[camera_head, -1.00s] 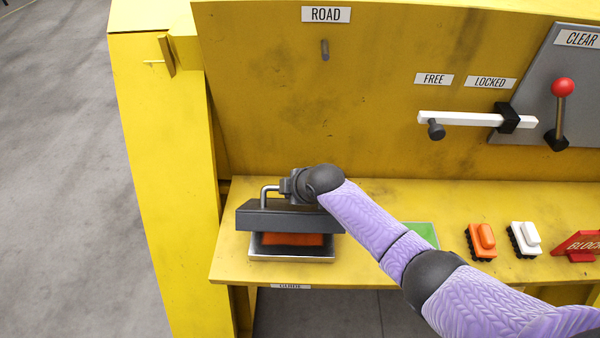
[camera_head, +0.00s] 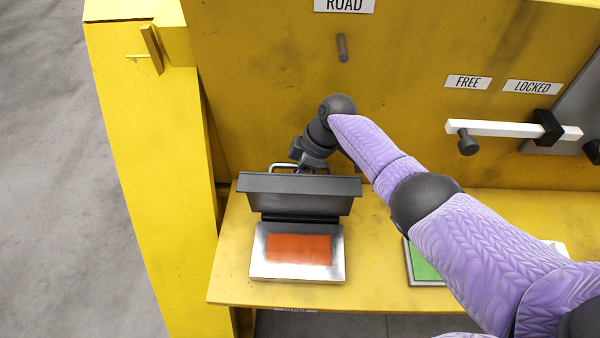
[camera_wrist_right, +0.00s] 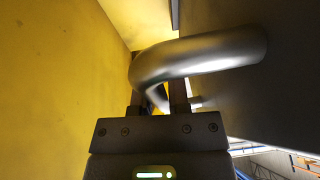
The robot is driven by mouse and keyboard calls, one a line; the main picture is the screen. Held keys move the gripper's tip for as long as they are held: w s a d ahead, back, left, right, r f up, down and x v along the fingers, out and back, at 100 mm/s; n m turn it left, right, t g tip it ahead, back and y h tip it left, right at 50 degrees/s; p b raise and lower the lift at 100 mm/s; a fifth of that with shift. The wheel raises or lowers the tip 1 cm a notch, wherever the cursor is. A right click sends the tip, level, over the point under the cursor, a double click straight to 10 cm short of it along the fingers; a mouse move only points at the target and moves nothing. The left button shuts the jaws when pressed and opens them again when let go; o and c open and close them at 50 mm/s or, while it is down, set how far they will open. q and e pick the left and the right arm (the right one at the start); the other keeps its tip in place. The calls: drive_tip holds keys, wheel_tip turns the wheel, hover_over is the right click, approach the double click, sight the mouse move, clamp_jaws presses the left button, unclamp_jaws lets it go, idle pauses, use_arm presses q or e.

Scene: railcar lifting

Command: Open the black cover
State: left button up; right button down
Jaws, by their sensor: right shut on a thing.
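The black cover (camera_head: 300,193) is raised on the yellow shelf, tilted up steeply at the back of a silver box. The open silver box (camera_head: 258,267) shows an orange block (camera_head: 299,249) inside. A metal handle (camera_head: 283,168) stands at the cover's top edge; in the right wrist view the handle (camera_wrist_right: 205,55) is a thick bent bar. My right gripper (camera_head: 312,168) is shut on this handle, behind the cover; its fingers also show in the right wrist view (camera_wrist_right: 158,98). My left gripper is not in view.
A green pad (camera_head: 424,268) in a frame lies right of the box, partly behind my right arm. A yellow wall (camera_head: 260,90) stands close behind, with a peg (camera_head: 342,48) and a white bar (camera_head: 500,129). The shelf (camera_head: 232,270) ends just left of the box.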

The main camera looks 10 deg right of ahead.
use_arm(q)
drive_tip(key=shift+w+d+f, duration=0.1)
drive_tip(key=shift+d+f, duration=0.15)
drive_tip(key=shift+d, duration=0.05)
use_arm(e)
drive_tip(key=shift+w, duration=0.2)
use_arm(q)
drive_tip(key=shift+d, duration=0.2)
use_arm(e)
drive_tip(key=c, duration=0.6)
unclamp_jaws()
drive_tip(key=shift+a+f, duration=0.1)
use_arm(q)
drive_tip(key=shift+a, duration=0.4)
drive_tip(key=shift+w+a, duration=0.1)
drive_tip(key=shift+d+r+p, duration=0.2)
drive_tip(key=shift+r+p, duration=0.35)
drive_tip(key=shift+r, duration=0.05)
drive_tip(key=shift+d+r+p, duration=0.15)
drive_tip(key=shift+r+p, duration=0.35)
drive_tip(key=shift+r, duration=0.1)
use_arm(e)
drive_tip(key=v, duration=0.7)
drive_tip(key=shift+r, duration=0.25)
